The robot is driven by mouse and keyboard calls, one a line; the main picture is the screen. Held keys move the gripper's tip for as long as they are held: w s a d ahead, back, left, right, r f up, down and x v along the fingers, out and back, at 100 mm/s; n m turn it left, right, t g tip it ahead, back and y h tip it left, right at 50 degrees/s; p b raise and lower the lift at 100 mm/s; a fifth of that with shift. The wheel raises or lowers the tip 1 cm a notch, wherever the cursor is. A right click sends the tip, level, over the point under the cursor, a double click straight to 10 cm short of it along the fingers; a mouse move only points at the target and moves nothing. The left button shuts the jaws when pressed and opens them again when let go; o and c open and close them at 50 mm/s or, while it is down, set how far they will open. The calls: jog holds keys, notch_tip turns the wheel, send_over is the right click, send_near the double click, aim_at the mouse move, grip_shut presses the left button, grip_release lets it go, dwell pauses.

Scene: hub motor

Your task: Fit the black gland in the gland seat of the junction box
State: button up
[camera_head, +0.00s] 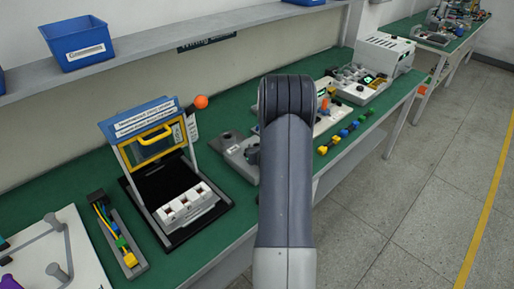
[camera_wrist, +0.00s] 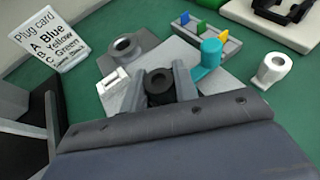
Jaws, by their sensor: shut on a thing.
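The black gland (camera_wrist: 160,86) is a short dark ring-like piece. In the wrist view it sits between the two grey fingers of my gripper (camera_wrist: 159,72), which are shut on it. Beyond the fingers, up and to the left, is a grey box with a raised round collar and dark opening (camera_wrist: 123,46), which looks like the gland seat of the junction box. The gland is apart from this collar in the picture; its height above the box cannot be told. In the head view my arm hides the gripper and gland.
Close around the fingers are a white block (camera_wrist: 113,80), a teal round-topped piece (camera_wrist: 210,54) and a white ring-ended cylinder (camera_wrist: 272,69). A grey holder (camera_wrist: 228,48) with coloured pieces and a plug card (camera_wrist: 52,38) stand behind. A framed fixture (camera_head: 150,145) stands left on the green bench.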

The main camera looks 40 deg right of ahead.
jog(key=shift+f, duration=0.15)
jog(key=o, duration=1)
jog(key=shift+s, duration=0.1)
jog(key=b+v, duration=0.2)
jog(key=v, duration=0.8)
jog(key=shift+s+a+r, duration=0.1)
jog(key=shift+s+r, duration=0.1)
